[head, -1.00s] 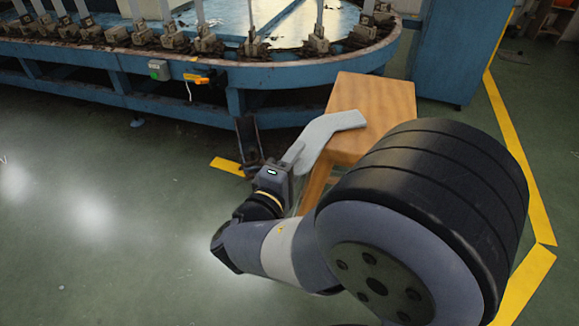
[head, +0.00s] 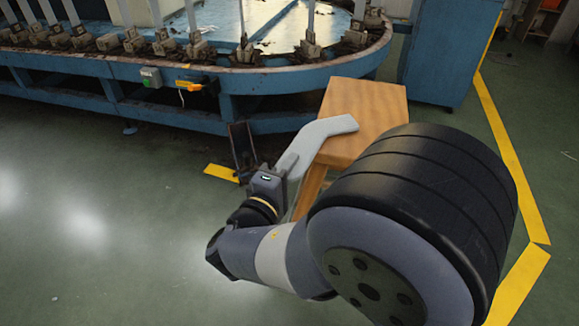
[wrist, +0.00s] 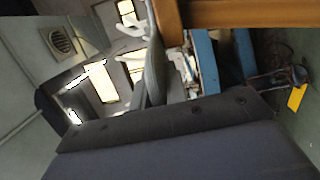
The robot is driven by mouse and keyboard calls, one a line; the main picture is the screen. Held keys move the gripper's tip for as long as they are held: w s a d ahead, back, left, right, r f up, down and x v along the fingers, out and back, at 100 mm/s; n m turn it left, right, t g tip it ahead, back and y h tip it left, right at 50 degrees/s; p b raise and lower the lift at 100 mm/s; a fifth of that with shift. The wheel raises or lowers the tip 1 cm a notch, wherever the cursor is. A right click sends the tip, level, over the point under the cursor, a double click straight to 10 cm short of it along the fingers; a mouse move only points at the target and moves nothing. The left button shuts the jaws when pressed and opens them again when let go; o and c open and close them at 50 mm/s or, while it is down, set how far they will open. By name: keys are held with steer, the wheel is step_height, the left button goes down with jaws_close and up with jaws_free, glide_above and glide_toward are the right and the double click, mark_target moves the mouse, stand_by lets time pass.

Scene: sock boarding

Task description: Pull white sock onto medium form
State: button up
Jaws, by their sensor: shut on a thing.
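The white sock (head: 315,138), pale grey in this light, is a long bent shape. My gripper (head: 264,160) is shut on its near end, and its other end reaches over the wooden stool; I cannot tell whether it touches the top. In the wrist view the sock (wrist: 155,70) is a grey strip beyond the dark gripper body. Several pale upright forms (head: 190,15) stand in clamps along the blue machine's rim, their tops cut off. I cannot tell which is the medium form. My gripper is apart from all of them.
The wooden stool (head: 375,100) stands beside my gripper, in front of the machine. The blue oval machine (head: 290,80) spans the back, with a yellow-orange switch (head: 190,85) on its side. A blue cabinet (head: 450,50) stands at right. The green floor at left is clear.

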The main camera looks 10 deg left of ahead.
jaws_close()
steer(key=shift+r+p, duration=1.45)
steer(key=shift+r, duration=1.1)
